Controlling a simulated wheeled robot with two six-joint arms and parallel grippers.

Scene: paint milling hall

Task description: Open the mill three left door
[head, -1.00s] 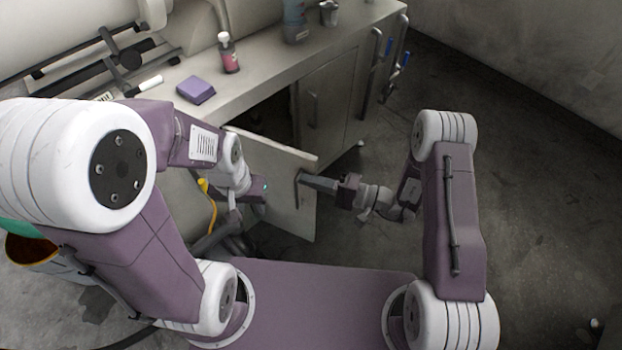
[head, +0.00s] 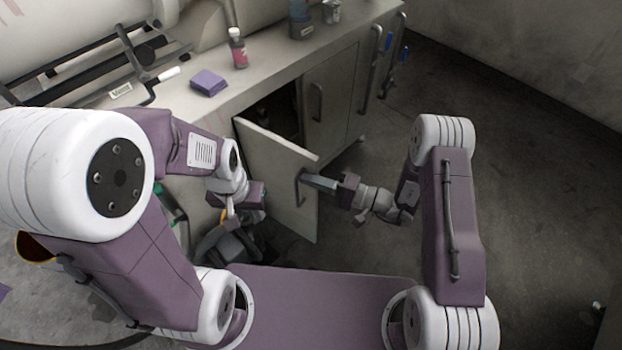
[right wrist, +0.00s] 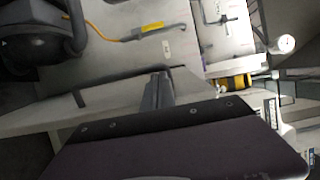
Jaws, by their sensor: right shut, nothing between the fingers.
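The pale cabinet door (head: 272,180) stands ajar, swung out from the cabinet front with a dark opening behind it. Its dark bar handle (head: 300,190) is near the free edge. My right gripper (head: 312,182) is at the handle, its grey fingers together with nothing between them.
The countertop (head: 240,92) holds a purple box (head: 208,82), a pink-labelled bottle (head: 238,50), a blue container (head: 300,20) and a metal cup (head: 331,10). A closed cabinet door (head: 328,95) stands right of the opening.

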